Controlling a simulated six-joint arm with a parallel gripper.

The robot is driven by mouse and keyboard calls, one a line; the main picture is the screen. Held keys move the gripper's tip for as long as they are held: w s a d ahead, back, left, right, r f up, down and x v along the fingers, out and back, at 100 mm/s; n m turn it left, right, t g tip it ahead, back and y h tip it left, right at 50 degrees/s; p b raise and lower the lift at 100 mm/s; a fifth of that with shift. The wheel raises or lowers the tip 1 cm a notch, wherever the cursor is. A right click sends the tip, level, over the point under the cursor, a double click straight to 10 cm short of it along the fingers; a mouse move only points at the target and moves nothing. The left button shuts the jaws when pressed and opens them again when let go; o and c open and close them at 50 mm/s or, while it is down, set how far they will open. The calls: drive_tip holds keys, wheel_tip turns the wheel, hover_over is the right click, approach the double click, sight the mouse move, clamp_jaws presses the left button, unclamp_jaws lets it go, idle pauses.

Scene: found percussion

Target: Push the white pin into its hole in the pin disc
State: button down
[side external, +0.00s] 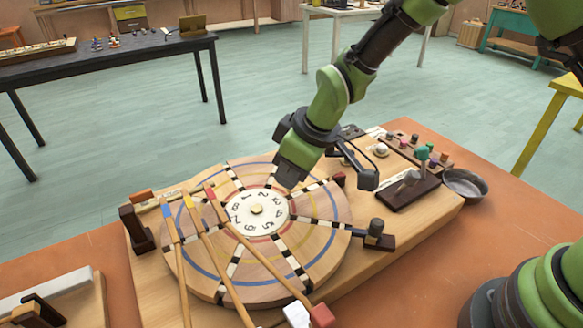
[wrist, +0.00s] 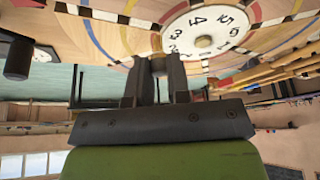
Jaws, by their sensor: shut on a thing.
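The pin disc (side external: 325,214) is a round wooden board with coloured rings and radial rows of black and white pieces. A white numbered dial (side external: 258,211) is at its centre; it also shows in the wrist view (wrist: 205,30). My gripper (side external: 290,180) points down at the disc, just beyond the dial's upper right edge. In the wrist view its fingers (wrist: 158,70) are shut on a small greyish thing, seemingly the white pin (wrist: 158,66). The fingers hide most of it. The hole under it is hidden, and I cannot tell how deep the pin sits.
Three mallets (side external: 248,246) lie across the disc's left and front. A dark block (side external: 376,238) stands at its right edge and another post (side external: 135,228) at its left. Coloured knobs (side external: 422,153) and a metal bowl (side external: 463,183) are at the right.

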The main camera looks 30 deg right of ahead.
drive_tip(key=shift+f, duration=1.55)
idle(0.6)
drive_tip(key=c, duration=1)
unclamp_jaws()
drive_tip(key=shift+r, duration=0.1)
drive_tip(key=s+d+r+m+t, duration=0.1)
drive_tip(key=s+d+r+m, duration=0.2)
drive_tip(key=s+d+r, duration=0.5)
drive_tip(key=s+d+r+m+t, duration=0.1)
drive_tip(key=s+r+m, duration=0.2)
drive_tip(key=r, duration=1)
drive_tip(key=s+d+r+m, duration=0.1)
drive_tip(key=s+d+m, duration=0.1)
drive_tip(key=s, duration=0.3)
drive_tip(key=s+d+m+t, duration=0.1)
drive_tip(key=s+m, duration=0.2)
drive_tip(key=s, duration=0.3)
drive_tip(key=shift+s+d+r+t, duration=0.15)
drive_tip(key=shift+d+r+t, duration=0.15)
drive_tip(key=shift+d+r, duration=0.1)
